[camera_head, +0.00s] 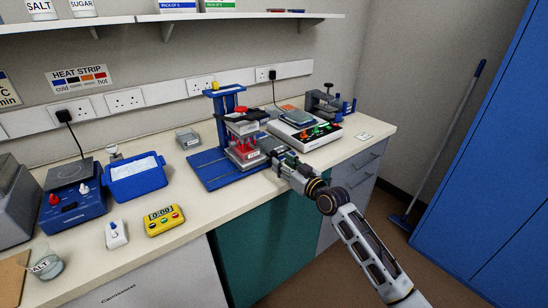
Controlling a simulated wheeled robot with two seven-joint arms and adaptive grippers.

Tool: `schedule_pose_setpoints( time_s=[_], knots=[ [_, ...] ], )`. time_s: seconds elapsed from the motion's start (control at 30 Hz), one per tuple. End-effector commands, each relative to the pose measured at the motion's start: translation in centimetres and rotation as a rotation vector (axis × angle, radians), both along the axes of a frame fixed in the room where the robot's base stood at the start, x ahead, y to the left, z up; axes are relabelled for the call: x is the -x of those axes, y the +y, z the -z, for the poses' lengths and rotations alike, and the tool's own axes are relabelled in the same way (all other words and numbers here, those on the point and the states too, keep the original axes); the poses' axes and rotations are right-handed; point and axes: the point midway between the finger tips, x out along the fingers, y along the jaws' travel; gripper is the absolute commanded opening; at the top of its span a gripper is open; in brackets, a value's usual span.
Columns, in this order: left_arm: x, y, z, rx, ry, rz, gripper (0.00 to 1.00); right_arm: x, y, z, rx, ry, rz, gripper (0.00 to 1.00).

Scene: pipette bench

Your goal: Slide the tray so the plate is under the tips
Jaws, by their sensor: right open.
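A blue pipetting stand with a slotted base (207,172) stands near the counter's front edge. Below the head is a red tray-like part (243,160) with a pale label. The plate and the tips are too small and crowded to tell apart, so I cannot tell how they line up. My right gripper (267,151) is open at the right side of this red part. I cannot tell whether it touches it. My left gripper is not in view.
Right of the stand is a white device (306,133) with coloured knobs. To the left are a blue tub (137,183), a yellow timer (164,220) and a blue stirrer unit (72,205). The counter's front edge runs close by the stand. The front-left counter has some free room.

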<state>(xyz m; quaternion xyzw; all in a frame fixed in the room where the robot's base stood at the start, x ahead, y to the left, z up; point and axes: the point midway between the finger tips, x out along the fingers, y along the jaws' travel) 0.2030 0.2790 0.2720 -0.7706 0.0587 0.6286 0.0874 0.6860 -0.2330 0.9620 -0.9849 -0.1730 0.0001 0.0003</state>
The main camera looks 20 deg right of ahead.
Motion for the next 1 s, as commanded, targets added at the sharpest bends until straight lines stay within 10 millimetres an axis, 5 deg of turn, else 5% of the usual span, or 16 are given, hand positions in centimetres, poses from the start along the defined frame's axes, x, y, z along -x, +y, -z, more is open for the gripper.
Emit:
schedule_pose_setpoints(
  time_s=[0.6, 1.0],
  knots=[
    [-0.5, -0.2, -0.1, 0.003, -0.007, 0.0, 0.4, -4.7, 1.7, 0.0, -0.001, 0.0, 0.0, 0.41],
    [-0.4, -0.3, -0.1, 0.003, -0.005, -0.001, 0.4, -5.5, 2.0, 0.0, 0.001, 0.0, 0.0, 0.41]
  ],
)
